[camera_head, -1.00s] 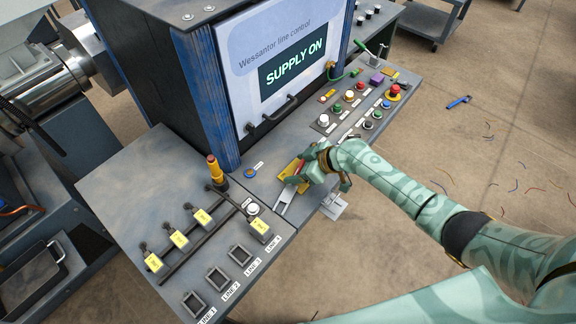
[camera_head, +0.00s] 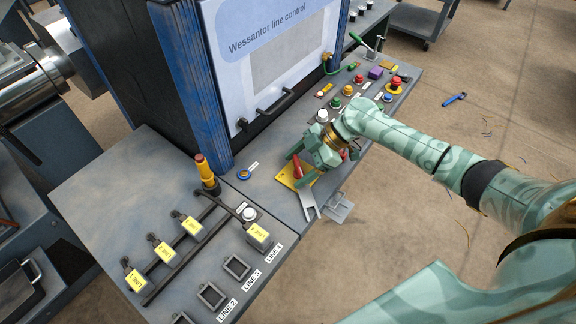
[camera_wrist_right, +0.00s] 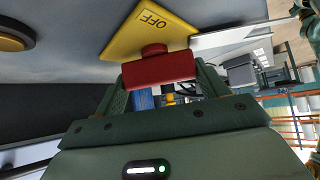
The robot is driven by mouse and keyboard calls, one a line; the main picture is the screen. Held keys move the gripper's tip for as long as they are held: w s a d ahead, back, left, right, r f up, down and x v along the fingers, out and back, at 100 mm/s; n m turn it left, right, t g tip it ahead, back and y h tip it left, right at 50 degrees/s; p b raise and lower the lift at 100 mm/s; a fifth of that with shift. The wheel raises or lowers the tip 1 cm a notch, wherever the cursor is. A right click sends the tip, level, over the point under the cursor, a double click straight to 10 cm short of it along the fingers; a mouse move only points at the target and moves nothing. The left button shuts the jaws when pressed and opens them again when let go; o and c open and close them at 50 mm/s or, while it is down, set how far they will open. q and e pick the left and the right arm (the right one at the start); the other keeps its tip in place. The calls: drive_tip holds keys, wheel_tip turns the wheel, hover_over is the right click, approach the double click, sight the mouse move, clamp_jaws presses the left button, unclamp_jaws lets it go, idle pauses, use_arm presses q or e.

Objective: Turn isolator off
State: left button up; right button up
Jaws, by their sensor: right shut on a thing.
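The isolator has a yellow plate (camera_head: 286,181) on the console, and a red handle (camera_head: 297,166) partly hidden behind my right gripper (camera_head: 308,172). In the right wrist view the red handle (camera_wrist_right: 160,70) stands between the two fingers of my right gripper (camera_wrist_right: 162,88), which is shut on it. The yellow plate (camera_wrist_right: 150,30) there shows the word OFF beside the handle. The display screen (camera_head: 288,62) on the cabinet is blank grey. My left gripper is not in view.
Coloured buttons (camera_head: 348,90) lie beyond my right gripper. A grey metal hasp (camera_head: 307,204) is by the plate. Yellow-tagged levers (camera_head: 164,249) and an orange-yellow post (camera_head: 205,172) stand on the left panel. A black handle (camera_head: 268,114) sticks out below the screen.

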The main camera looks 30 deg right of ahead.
idle(0.5)
drive_tip(key=o, duration=1.4)
drive_tip(key=p+v, duration=0.3)
drive_tip(key=v, duration=1.3)
drive_tip(key=shift+w+d+r+p, duration=0.1)
drive_tip(key=shift+d+p, duration=0.05)
drive_tip(key=shift+p, duration=0.25)
